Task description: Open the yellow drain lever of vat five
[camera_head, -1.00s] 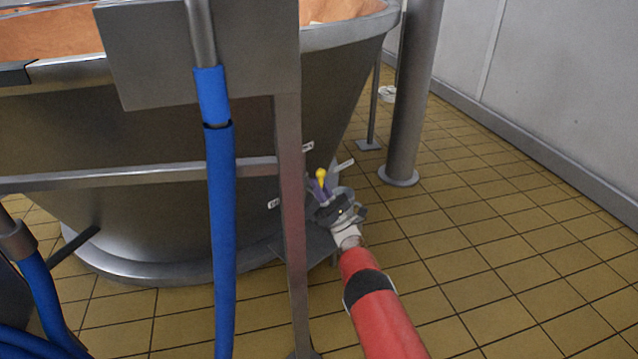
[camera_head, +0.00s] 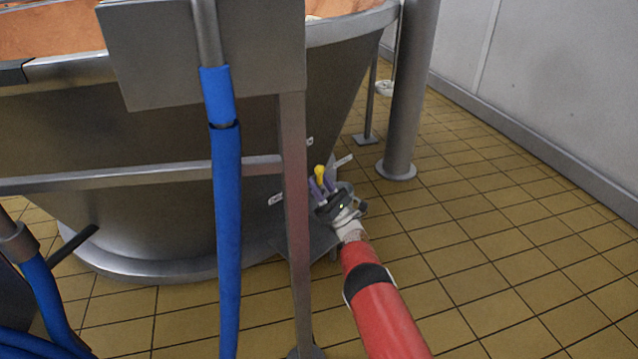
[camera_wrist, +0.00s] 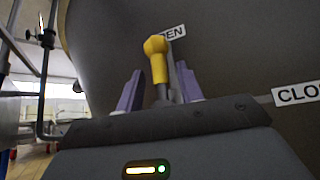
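The yellow drain lever (camera_wrist: 157,62) stands up between the two purple fingers of my gripper (camera_wrist: 158,92) in the wrist view. The fingers are apart on either side of it, with a visible gap at least on the left. An "OPEN" label (camera_wrist: 173,33) is just behind the lever's top, and a "CLOSED" label (camera_wrist: 298,93), partly cut off, is at the right. In the head view the lever (camera_head: 320,171) and my gripper (camera_head: 322,186) are at the lower right of the vat (camera_head: 190,225). The lever's base is hidden by my gripper.
A grey upright post (camera_head: 294,220) and a blue hose (camera_head: 227,230) stand left of my arm. A thick round column (camera_head: 405,110) stands behind to the right. The tiled floor (camera_head: 500,235) at right is clear up to the wall.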

